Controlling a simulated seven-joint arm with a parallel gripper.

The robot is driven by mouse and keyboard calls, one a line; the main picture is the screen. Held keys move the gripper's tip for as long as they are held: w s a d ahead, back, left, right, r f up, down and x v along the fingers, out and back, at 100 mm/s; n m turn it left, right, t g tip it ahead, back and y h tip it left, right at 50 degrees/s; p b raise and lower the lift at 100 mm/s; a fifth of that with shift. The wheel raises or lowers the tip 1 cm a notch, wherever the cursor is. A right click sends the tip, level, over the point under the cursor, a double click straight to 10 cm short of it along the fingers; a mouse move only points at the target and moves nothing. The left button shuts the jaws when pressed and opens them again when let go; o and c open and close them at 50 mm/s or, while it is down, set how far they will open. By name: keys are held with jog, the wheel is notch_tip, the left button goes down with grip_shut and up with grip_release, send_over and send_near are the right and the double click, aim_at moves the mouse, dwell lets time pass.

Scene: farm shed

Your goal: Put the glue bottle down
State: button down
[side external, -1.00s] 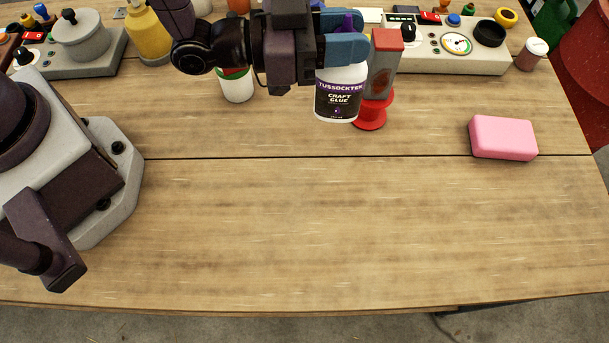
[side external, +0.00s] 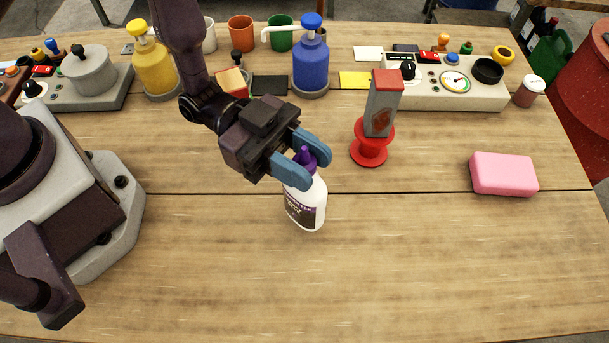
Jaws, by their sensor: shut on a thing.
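The glue bottle (side external: 308,205) is white with a purple cap and a dark purple label. It is near the middle of the wooden table (side external: 400,270), slightly tilted in the picture. My gripper (side external: 305,170) has its blue fingers shut on the bottle's upper part, around the cap and shoulder. The bottle's base is low over the table; I cannot tell whether it touches the wood. Part of the bottle's top is hidden by the near finger.
A red stand with a grey block (side external: 376,120) is right of the bottle, and a pink block (side external: 503,174) lies further right. Blue (side external: 310,62) and yellow (side external: 152,66) pump bottles and a control panel (side external: 450,85) stand behind. The front of the table is clear.

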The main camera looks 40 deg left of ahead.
jog(key=shift+f, duration=1.7)
jog(key=shift+f, duration=0.15)
jog(key=c, duration=0.8)
grip_release()
jog(key=a, duration=0.4)
jog(key=s+a, duration=0.1)
jog(key=a, duration=0.3)
jog(key=s+a, duration=0.1)
jog(key=a, duration=0.3)
